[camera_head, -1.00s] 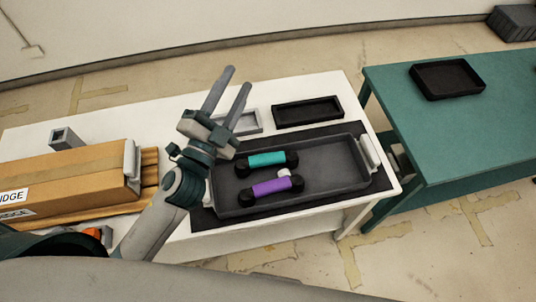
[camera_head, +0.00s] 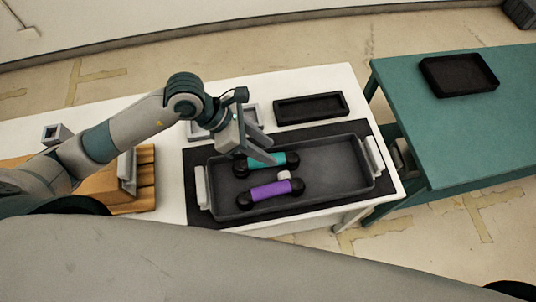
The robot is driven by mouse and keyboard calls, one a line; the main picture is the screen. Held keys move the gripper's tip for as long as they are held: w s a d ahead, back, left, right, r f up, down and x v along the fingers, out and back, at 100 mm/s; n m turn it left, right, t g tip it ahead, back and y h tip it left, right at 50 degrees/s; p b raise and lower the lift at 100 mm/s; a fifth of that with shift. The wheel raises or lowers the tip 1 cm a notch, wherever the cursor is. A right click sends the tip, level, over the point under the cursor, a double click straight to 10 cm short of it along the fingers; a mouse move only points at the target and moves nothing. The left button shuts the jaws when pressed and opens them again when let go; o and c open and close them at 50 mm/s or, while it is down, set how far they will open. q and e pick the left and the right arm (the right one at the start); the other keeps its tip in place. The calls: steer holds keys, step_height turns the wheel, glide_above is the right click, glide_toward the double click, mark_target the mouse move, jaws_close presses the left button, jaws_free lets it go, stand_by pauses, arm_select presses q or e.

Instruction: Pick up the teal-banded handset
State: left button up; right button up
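The teal-banded handset (camera_head: 279,160), with black ends, lies in the grey tray (camera_head: 335,165) on the white table. Its left part is partly hidden by my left gripper (camera_head: 257,157). That gripper points down at the teal handset with its two fingers apart. I cannot tell whether the fingertips touch the handset or hover just above it. A purple-banded handset (camera_head: 268,190) lies in the same tray, nearer to me, with a small white piece at its upper edge. My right gripper is not in view.
A black tray (camera_head: 310,108) and a grey tray (camera_head: 201,131) stand behind the handset tray. A teal table (camera_head: 430,130) at right bears another black tray (camera_head: 459,75). The handset tray's right half is clear.

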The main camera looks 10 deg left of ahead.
mark_target(290, 161)
arm_select(q)
steer(key=w+a+f+y, duration=0.2)
steer(key=w+a+y, duration=0.1)
steer(key=a, duration=0.3)
steer(key=shift+a+t+y, duration=0.3)
steer(key=shift+a+t, duration=0.05)
steer(key=shift+t, duration=0.05)
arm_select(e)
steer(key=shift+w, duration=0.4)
arm_select(q)
steer(key=shift+w, duration=0.1)
steer(key=shift+f, duration=0.15)
